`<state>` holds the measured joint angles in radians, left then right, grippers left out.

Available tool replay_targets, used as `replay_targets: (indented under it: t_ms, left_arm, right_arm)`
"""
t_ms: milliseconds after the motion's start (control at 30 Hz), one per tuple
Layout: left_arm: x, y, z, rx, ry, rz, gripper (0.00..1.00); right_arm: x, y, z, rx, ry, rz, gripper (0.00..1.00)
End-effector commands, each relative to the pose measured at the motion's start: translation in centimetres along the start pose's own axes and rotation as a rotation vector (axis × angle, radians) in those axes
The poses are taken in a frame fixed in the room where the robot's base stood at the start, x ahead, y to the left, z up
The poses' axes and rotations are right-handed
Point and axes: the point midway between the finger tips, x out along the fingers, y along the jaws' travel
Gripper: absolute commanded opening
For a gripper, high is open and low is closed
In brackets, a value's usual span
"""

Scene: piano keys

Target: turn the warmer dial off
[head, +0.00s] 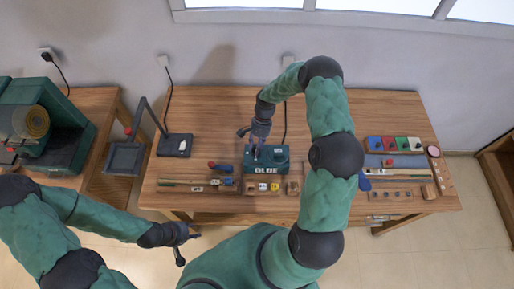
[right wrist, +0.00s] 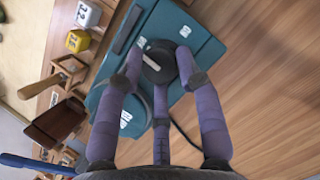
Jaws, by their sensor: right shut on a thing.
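The glue warmer is a teal box (head: 267,168) marked "GLUE" on the middle of the workbench. In the right wrist view its teal body (right wrist: 185,28) fills the upper middle. Its black round dial (right wrist: 158,64) has a pale pointer mark that points up and left there. My right gripper (right wrist: 160,75) is shut on the dial, with its fingers around the rim. In the head view my right gripper (head: 257,143) reaches down onto the warmer, and the dial is hard to make out. My left gripper (head: 186,238) hangs empty in front of the bench; its opening is unclear.
Yellow and white blocks (head: 268,187) and small wooden pieces lie at the warmer's front. A black lamp base (head: 174,145) stands at left; coloured boxes (head: 394,144) stand at right. A dark cord runs from the warmer.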

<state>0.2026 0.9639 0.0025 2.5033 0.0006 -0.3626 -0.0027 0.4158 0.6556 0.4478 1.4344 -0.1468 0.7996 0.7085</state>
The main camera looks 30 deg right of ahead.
Motion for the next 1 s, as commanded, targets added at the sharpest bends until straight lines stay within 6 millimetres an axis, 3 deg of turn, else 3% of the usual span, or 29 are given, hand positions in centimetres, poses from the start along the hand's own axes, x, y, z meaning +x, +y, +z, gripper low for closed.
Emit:
replay_targets:
  t_ms: [633,667,700,733,1000]
  left_arm:
    - [0.33,-0.12,-0.02,0.0,0.0,0.0,0.4]
    - [0.33,-0.12,-0.02,0.0,0.0,0.0,0.4]
    - [0.33,-0.12,-0.02,0.0,0.0,0.0,0.4]
    - [0.33,-0.12,-0.02,0.0,0.0,0.0,0.4]
    - [0.34,-0.12,-0.02,0.0,0.0,0.0,0.4]
  right_arm:
    - [-0.02,-0.04,0.14,-0.044,-0.003,0.019,0.03]
    - [-0.01,-0.04,0.14,-0.044,-0.003,0.019,0.44]
    - [-0.01,-0.04,0.14,-0.044,-0.003,0.019,0.56]
    - [-0.01,-0.03,0.14,-0.044,-0.003,0.019,0.6]
    - [0.0,-0.02,0.06,-0.042,-0.001,0.018,0.6]
